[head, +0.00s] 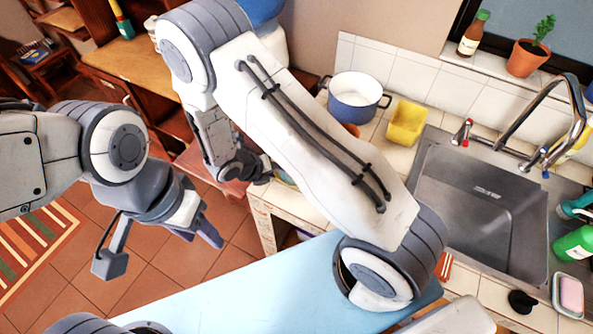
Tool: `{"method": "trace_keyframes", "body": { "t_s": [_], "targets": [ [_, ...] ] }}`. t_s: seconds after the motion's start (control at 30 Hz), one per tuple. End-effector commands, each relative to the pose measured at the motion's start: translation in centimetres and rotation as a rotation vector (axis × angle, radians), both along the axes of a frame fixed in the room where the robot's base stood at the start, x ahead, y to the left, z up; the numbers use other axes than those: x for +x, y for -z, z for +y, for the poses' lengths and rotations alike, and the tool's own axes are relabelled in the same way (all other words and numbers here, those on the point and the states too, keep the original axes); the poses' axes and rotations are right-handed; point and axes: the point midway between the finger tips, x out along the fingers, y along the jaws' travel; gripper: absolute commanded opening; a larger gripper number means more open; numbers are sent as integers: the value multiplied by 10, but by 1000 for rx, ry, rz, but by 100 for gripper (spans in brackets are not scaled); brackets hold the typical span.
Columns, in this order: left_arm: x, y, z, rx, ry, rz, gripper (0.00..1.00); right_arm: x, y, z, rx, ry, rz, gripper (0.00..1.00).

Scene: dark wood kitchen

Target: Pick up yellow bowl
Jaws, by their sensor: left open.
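A yellow bowl-like container (407,122), squarish in shape, stands on the white tiled counter between the blue pot and the sink. My left gripper (158,248) is open and empty over the tiled floor, far to the left of the container. My right arm crosses the middle of the view, and its gripper (248,168) points down at the counter's left end. Its fingers are partly hidden, so I cannot tell if it is open or shut.
A blue pot (355,103) stands left of the yellow container, with a mostly hidden orange thing (351,129) near it. The metal sink (480,205) and tap (570,110) are at the right. A light blue surface (250,295) lies in front. Wooden furniture (130,70) stands at the back left.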

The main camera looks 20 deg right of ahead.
Motion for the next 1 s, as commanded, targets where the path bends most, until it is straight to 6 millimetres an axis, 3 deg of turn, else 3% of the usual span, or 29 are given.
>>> {"method": "trace_keyframes", "body": {
  "t_s": [0.1,0.2,0.23,1.0],
  "targets": [
    [0,0,0,0,0,0,50,0,0,0,0,0,0,40],
    [0,0,0,0,0,0,50,0,0,0,0,0,0,1],
    [0,0,0,0,0,0,50,0,0,0,0,0,0,0],
    [0,0,0,0,0,0,50,0,0,1,2,-1,0,0]
  ]
}}
